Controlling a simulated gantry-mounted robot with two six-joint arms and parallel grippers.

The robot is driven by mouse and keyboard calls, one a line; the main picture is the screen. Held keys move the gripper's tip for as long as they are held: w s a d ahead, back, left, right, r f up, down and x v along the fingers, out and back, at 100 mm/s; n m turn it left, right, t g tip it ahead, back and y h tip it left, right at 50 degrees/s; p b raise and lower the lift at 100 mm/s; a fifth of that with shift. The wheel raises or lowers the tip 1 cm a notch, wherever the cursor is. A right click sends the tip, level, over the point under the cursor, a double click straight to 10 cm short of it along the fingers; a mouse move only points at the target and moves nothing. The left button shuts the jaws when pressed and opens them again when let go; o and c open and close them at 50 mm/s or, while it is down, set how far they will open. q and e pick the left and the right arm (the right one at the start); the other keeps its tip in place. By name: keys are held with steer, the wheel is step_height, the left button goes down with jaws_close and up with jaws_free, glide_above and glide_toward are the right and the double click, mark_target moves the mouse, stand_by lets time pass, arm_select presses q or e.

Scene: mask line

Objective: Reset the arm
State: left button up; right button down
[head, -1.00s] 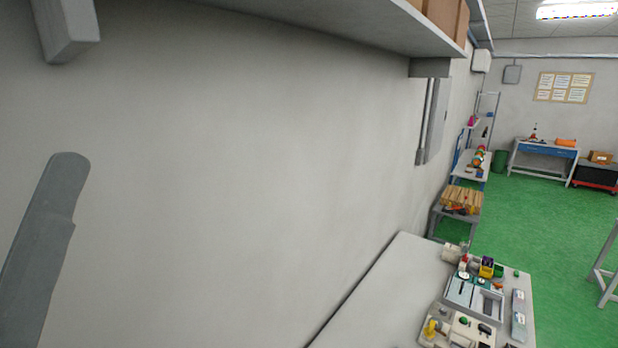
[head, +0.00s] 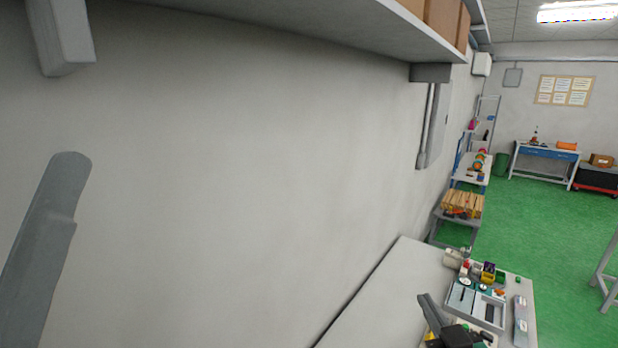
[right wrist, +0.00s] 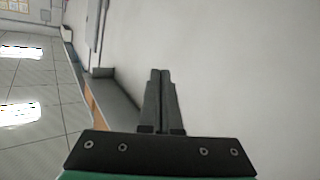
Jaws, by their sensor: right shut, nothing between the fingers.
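My right gripper (head: 424,298) has grey fingers and a dark body and shows at the bottom of the head view, over the workbench (head: 378,308). In the right wrist view its fingers (right wrist: 160,73) are pressed together, with nothing between them. Beyond them are the plain wall and a shelf. A grey link of my own stands at the left edge of the head view. My left gripper is not in view.
A grey tray (head: 461,306) with small parts lies on the bench. A wall shelf (head: 330,18) with boxes runs overhead. A pale grey wall (head: 240,180) fills the left and middle. Green floor (head: 545,225) lies open to the right.

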steer(key=s+a+r+t+y, duration=0.1)
steer(key=s+a+r+t, duration=0.2)
steer(key=r, duration=0.8)
steer(key=s+a+r+t, duration=0.1)
steer(key=s+r+t, duration=0.3)
steer(key=r, duration=0.7)
steer(key=s+r+m+t+y, duration=0.1)
steer(key=s+r+t, duration=0.3)
steer(key=s+r, duration=0.9)
arm_select(q)
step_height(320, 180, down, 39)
steer(key=b, duration=3.9)
arm_select(e)
step_height(320, 180, down, 41)
steer(key=s, duration=0.1)
steer(key=shift+s+a+f, duration=0.15)
steer(key=shift+s, duration=0.2)
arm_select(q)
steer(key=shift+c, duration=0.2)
